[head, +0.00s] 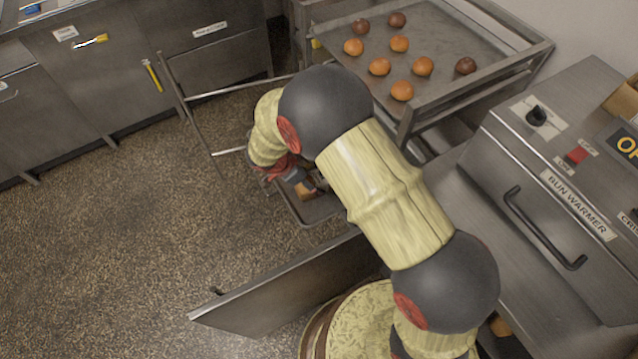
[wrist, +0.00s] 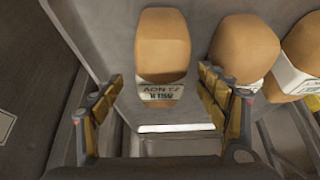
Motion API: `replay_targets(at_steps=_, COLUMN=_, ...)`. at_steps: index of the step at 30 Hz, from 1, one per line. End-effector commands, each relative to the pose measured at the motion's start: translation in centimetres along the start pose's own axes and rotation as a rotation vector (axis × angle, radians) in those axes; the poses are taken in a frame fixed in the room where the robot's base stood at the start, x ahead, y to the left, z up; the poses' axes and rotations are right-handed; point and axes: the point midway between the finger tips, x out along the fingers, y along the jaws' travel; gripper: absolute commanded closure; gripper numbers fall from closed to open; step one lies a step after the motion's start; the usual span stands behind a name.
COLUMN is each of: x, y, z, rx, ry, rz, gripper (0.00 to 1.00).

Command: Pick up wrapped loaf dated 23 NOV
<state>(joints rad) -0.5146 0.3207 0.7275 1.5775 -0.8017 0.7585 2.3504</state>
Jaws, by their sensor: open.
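In the wrist view a brown loaf (wrist: 166,45) in a white wrapper stands straight ahead, between and just beyond my fingertips. Its label (wrist: 163,92) is upside down; NOV shows, but the day number is hard to read. A second wrapped loaf (wrist: 243,47) stands to its right, and a third (wrist: 303,45) is at the right edge. Their dates are not readable. My gripper (wrist: 160,88) is open and empty, fingers apart on either side. In the head view my gripper (head: 306,184) is low over a tray (head: 318,214), with a brown loaf (head: 305,191) partly showing beside it.
A rack with a tray of buns (head: 440,52) stands above and right of the low tray. An open metal door (head: 285,285) is in front of it. A bun warmer (head: 560,190) stands at right and drawers (head: 110,75) at back left. Floor at left is clear.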

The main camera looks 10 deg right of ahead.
Motion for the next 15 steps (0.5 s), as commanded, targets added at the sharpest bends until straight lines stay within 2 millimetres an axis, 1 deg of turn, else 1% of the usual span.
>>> replay_targets(at_steps=6, x=3.3, y=0.1, z=-0.4, rx=0.0, ry=0.0, rz=0.005, gripper=0.26)
replay_targets(at_steps=9, x=4.4, y=0.0, z=-0.4, rx=0.0, ry=0.0, rz=0.002, gripper=0.26)
replay_targets(at_steps=15, x=4.6, y=-0.1, z=-0.5, rx=0.0, ry=0.0, rz=0.0, gripper=0.26)
